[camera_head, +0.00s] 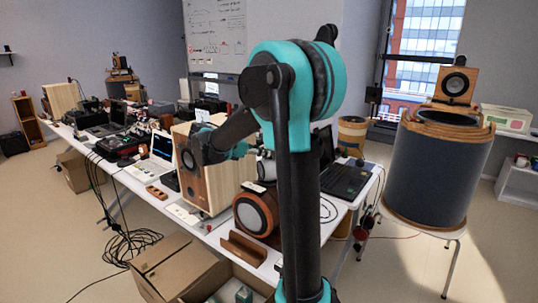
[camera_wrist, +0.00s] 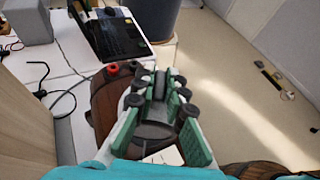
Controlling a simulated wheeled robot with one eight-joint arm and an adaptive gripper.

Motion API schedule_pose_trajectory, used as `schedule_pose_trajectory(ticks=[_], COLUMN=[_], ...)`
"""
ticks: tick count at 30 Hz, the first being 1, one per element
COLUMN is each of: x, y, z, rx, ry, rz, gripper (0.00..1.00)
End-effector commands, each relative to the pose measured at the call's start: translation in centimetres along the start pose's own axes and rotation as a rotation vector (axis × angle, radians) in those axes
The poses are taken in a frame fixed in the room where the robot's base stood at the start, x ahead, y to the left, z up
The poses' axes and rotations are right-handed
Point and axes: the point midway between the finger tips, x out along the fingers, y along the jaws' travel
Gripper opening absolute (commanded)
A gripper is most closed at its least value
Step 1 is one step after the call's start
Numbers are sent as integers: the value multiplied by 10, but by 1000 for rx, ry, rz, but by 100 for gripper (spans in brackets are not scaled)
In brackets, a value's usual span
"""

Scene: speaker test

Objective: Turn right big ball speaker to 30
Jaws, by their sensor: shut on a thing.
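A big round wooden ball speaker (camera_head: 246,214) with a dark front ring sits on the table, facing toward the front left. In the wrist view a brown rounded wooden body (camera_wrist: 104,105), with red and dark knobs at its top, seems to be this speaker. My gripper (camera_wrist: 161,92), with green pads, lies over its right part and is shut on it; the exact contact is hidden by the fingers. In the head view the gripper is largely hidden behind my arm. I cannot read any turn angle.
A tall wooden box speaker (camera_head: 222,172) stands just left of the ball speaker. A laptop (camera_head: 346,180) lies behind at the right. A wooden stand (camera_head: 243,248) lies at the front edge. A large dark drum-shaped cabinet (camera_head: 436,172) stands right. Cables and open cartons (camera_head: 170,268) are on the floor.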

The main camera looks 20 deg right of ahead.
Motion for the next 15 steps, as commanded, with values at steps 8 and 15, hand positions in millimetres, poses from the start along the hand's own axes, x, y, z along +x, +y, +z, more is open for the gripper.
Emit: schedule_pose_trajectory(ticks=[8, 15], x=[0, -2], y=[0, 0], z=[0, 0], rx=[-1, -1], ry=[0, 0], rz=[1, 1], gripper=[33, 33])
